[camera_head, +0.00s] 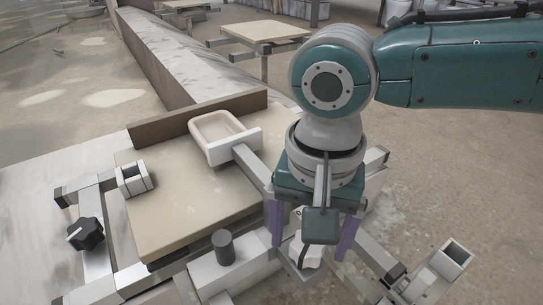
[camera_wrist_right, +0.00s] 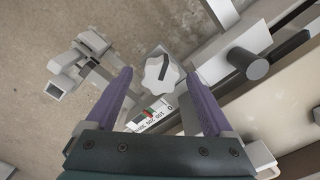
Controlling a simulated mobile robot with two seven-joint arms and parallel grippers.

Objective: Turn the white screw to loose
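The white screw (camera_wrist_right: 160,73) is a lobed white knob, seen between the two purple fingers of my right gripper (camera_wrist_right: 158,76) in the right wrist view. The fingers are open, with a gap visible on each side of the screw. In the head view the white screw (camera_head: 309,252) shows partly, below my right gripper (camera_head: 309,248), whose wrist hides part of it. A white label (camera_wrist_right: 152,116) with coloured marks and small print lies near the screw. I cannot tell how far the fingertips reach down around the screw. My left gripper is not in view.
A dark grey cylinder (camera_head: 223,247) stands on the frame left of the screw. A black knob (camera_head: 84,233) is at the far left. A beige basin (camera_head: 222,137) sits on the pale board (camera_head: 170,205). Metal bars and a square-ended clamp (camera_head: 450,259) lie at the right.

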